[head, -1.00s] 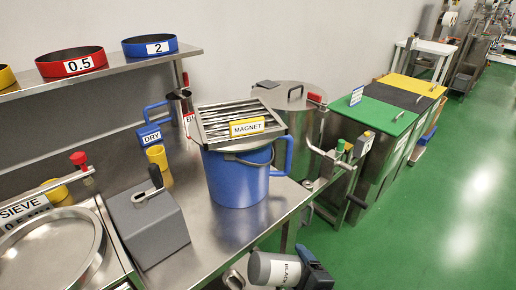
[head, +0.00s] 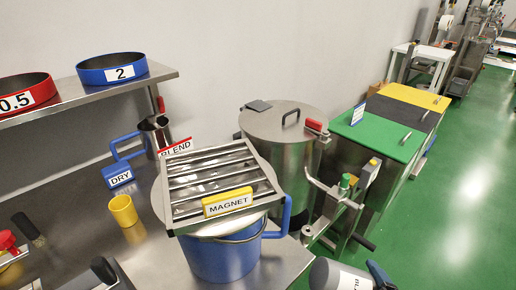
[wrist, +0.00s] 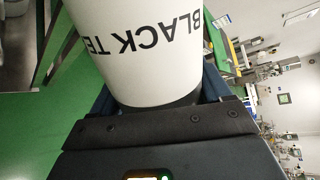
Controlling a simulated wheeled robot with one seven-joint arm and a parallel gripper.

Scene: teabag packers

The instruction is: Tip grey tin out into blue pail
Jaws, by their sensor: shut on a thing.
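The blue pail (head: 222,258) stands on the steel bench, with a handle on its right side. A metal grate labelled MAGNET (head: 215,180) lies over its mouth, so the inside is mostly hidden. The grey tin (head: 325,272) shows at the bottom edge of the head view, lying on its side and partly cut off. In the wrist view the tin (wrist: 135,45) fills the upper middle, with a white label reading BLACK TE. My gripper (head: 380,275) is shut on it, to the right of the pail and lower in the picture. The tin's contents are hidden.
A yellow cup (head: 123,211), a blue DRY scoop (head: 118,175) and a BLEND sign (head: 176,147) stand left of the pail. A lidded steel drum (head: 285,135) stands behind. A valve fitting (head: 340,195) is close on the right. Green floor is clear at far right.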

